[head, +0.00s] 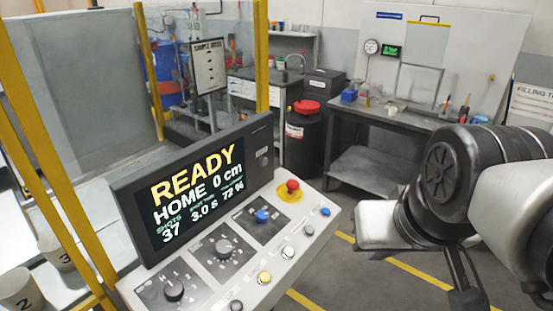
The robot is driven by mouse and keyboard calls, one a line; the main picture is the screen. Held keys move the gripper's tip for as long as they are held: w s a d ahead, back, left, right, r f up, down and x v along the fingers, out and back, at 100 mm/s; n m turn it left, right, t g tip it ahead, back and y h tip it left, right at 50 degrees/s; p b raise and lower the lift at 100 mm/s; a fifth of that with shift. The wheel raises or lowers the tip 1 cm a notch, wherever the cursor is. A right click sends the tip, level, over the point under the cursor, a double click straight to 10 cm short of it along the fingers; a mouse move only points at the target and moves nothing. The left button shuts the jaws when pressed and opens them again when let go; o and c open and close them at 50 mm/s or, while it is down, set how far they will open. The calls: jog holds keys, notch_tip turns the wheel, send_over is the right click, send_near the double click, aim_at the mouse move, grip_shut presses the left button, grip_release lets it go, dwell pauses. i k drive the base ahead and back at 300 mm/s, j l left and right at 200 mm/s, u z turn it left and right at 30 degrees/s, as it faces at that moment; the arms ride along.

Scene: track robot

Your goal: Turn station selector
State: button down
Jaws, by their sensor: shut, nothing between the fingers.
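The control panel (205,283) stands at the lower middle of the head view. A black rotary knob (174,289) at its near left corner, with small marks around it including an H and numbers, appears to be the station selector. Its exact pointer direction is hard to read. The display (198,192) above reads READY, HOME 0 cm, SHOTS 37, 3.0 s and 72 %. My gripper (466,290) is shut and empty at the lower right, well to the right of the panel and touching nothing. Its tips are partly cut off by the bottom edge.
A second dial (223,248), a blue knob (262,215), a red mushroom button (292,186) and several push buttons share the panel. A yellow-framed guard stands left, with numbered cups (18,287) behind a post. Open floor separates panel and workbench (400,118).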

aim_at(174, 289)
jog(key=u, duration=1.65)
jog(key=k+l+u, duration=0.15)
